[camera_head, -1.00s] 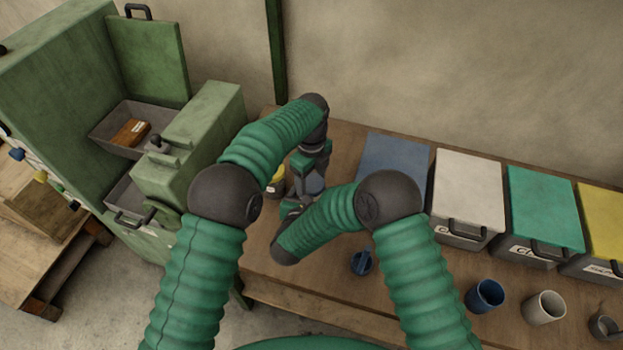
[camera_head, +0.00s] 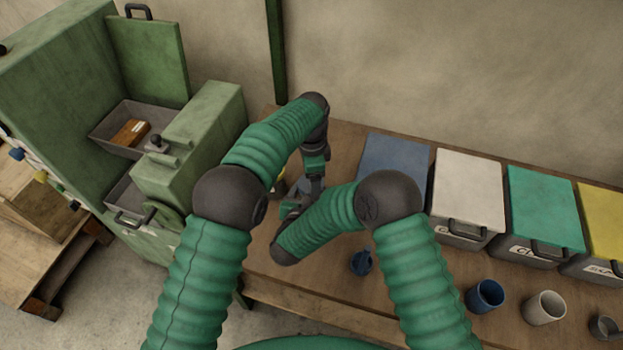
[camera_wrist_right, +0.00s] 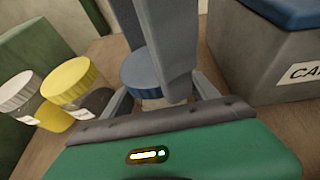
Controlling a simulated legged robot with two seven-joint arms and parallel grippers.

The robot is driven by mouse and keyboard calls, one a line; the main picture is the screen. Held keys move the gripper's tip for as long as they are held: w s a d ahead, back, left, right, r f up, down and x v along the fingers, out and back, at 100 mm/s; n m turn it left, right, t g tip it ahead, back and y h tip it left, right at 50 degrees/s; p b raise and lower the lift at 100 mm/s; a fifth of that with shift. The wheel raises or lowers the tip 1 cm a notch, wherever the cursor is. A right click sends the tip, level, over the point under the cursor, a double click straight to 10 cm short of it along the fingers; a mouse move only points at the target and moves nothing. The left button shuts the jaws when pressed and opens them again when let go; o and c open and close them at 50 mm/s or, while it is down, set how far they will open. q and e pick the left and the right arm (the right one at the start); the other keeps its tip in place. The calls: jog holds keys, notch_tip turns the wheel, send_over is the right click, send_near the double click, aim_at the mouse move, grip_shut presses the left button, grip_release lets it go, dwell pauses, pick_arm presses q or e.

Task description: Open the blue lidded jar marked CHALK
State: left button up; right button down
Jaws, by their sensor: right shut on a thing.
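A jar with a blue lid (camera_wrist_right: 140,72) stands in the right wrist view, its clear body partly showing below the lid. Its label is hidden from me. My right gripper (camera_wrist_right: 155,95) is shut on the jar's body; it also shows in the head view (camera_head: 293,208), partly behind my own forearm. My left gripper (camera_head: 313,184) points down over the same spot from above. Its grey fingers (camera_wrist_right: 168,45) stand at the blue lid in the right wrist view. Whether they are clamped on the lid is hidden.
A yellow-lidded jar (camera_wrist_right: 75,82) and a white-lidded jar (camera_wrist_right: 18,92) stand left of the blue one. Bins with blue (camera_head: 394,160), white (camera_head: 467,185), green (camera_head: 543,208) and yellow lids line the back. Cups (camera_head: 486,296) stand in front. A green cabinet (camera_head: 195,140) is left.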

pick_arm(q)
jog(key=shift+o, duration=0.9)
jog(key=shift+s, duration=0.1)
notch_tip(320, 180, up, 4)
jog(key=shift+r, duration=0.1)
jog(key=shift+a+r+m, duration=0.1)
jog(key=shift+r+m, duration=0.3)
jog(key=shift+r, duration=1.25)
jog(key=shift+c, duration=0.5)
notch_tip(320, 180, down, 8)
jog(key=shift+r, duration=0.15)
jog(key=c, duration=1.5)
jog(key=shift+o, duration=0.2)
jog(key=n, duration=0.3)
jog(key=shift+r, duration=0.1)
